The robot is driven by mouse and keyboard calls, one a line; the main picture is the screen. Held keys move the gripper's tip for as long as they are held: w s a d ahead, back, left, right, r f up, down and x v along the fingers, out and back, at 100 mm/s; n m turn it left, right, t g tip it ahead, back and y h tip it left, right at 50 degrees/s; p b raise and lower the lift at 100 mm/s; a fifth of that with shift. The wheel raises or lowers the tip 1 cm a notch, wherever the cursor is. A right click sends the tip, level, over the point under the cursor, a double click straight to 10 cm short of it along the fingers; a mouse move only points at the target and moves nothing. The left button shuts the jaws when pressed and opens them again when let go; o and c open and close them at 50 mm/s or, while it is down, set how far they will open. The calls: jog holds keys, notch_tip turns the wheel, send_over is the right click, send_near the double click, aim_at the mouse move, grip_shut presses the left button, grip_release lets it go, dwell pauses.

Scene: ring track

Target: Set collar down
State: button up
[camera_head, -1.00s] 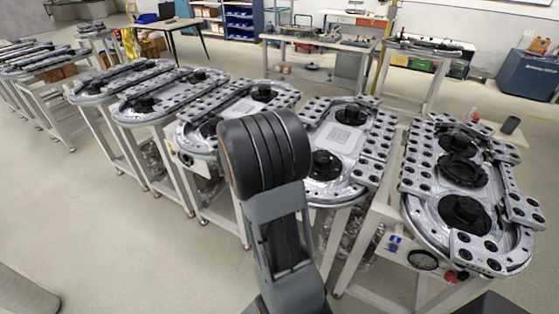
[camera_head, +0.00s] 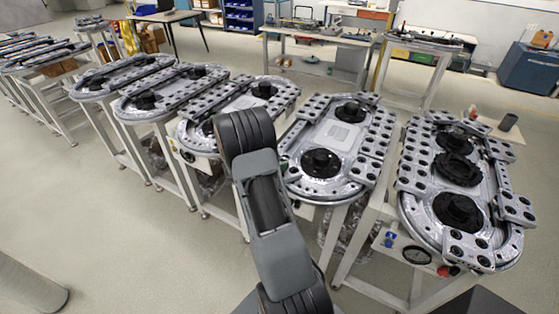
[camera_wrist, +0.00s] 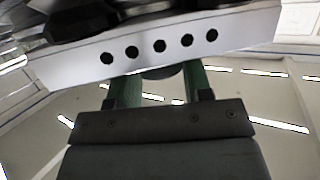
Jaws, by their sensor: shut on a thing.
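In the wrist view my gripper (camera_wrist: 155,92) reaches up with two green fingers. A grey rounded piece, the collar (camera_wrist: 165,71), shows between them. Most of the collar and the fingertips are hidden behind a pale metal bar with a row of dark holes (camera_wrist: 160,49). I cannot tell whether the collar touches the bar. In the head view my arm covers the gripper and the collar, in front of the middle oval track (camera_head: 338,135).
Another oval track (camera_head: 412,213) with black hubs stands at right on a white-legged stand. More tracks (camera_head: 142,100) line up at left. Benches (camera_head: 315,35) and a blue cabinet (camera_head: 528,70) stand behind. Open grey floor (camera_head: 110,220) lies at front left.

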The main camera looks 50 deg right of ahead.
jog(key=shift+f+b, duration=0.4)
jog(key=shift+b, duration=0.45)
jog(key=o, duration=1)
jog(key=shift+s+a+f, duration=0.1)
jog(key=shift+s, duration=0.05)
jog(key=shift+r+p, duration=0.55)
jog(key=shift+p, duration=0.55)
jog(key=b+v, duration=0.4)
jog(key=v, duration=0.6)
jog(key=s+a+r+n+t+y, duration=0.2)
jog(key=s+a+n+y, duration=0.2)
jog(key=a+n, duration=0.2)
jog(key=s+a+r+n+t+y, duration=0.2)
jog(key=s+a+r+n+y, duration=0.1)
jog(key=a+n, duration=0.4)
jog(key=s+a+r+n+t+y, duration=0.3)
jog(key=s+a+n+y, duration=0.2)
jog(key=a, duration=0.6)
jog(key=shift+s+a+r+n+y, duration=0.15)
jog(key=shift+s+a+n+y, duration=0.05)
jog(key=shift+n+y, duration=0.95)
